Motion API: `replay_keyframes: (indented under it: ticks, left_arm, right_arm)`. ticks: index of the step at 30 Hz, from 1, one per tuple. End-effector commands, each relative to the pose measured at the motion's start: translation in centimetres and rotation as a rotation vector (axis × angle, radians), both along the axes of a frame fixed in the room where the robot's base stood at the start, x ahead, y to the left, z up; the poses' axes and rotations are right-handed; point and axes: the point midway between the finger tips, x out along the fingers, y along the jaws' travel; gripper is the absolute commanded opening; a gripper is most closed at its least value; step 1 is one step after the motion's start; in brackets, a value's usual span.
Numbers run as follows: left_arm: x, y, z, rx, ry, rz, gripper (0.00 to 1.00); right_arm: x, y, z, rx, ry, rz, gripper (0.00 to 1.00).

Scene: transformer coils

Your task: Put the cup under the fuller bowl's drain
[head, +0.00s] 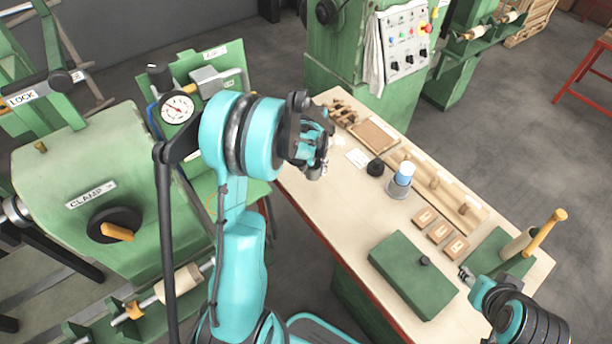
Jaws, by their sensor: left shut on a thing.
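My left gripper (318,158) is over the far left end of the workbench, with its arm rising through the middle of the head view. It is shut on a small grey thing (317,171), mostly hidden by the fingers; I cannot tell if this is the cup. A white and blue cup-shaped object (404,174) stands in a grey base on the bench, right of the gripper and apart from it. My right gripper (466,274) is low at the right, beside a green box; its opening is unclear. No bowl or drain can be made out.
The pale workbench (330,212) holds a green lidded box (413,274), several small wooden blocks (440,232), a dark round object (375,167) and a wooden-handled tool (545,232). A green clamp machine (95,180) stands left. The bench's left front is clear.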

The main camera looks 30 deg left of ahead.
Motion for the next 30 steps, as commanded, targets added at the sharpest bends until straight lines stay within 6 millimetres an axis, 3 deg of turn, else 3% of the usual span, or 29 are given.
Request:
replay_keyframes:
  ticks: [3, 8, 18, 29, 30]
  left_arm:
    - [0.8, 2.1, -1.5, 0.0, 0.0, 0.001, 0.17]
    - [1.3, 3.3, -2.2, 0.0, 0.0, -0.001, 0.17]
    - [1.3, 3.3, -6.2, 0.0, 0.0, -0.003, 0.17]
    - [1.3, 3.3, -6.5, 0.0, 0.0, -0.003, 0.17]
    - [1.3, 3.3, -6.6, 0.0, 0.0, -0.003, 0.48]
  right_arm:
    - [0.0, 0.0, -0.8, 0.0, 0.0, 0.0, 0.4]
    - [0.0, 0.0, -1.0, 0.0, 0.0, 0.0, 0.4]
    - [0.0, 0.0, -2.7, 0.0, 0.0, 0.0, 0.4]
    - [0.0, 0.0, -2.9, 0.0, 0.0, 0.0, 0.4]
    - [0.0, 0.0, -2.9, 0.0, 0.0, 0.0, 0.4]
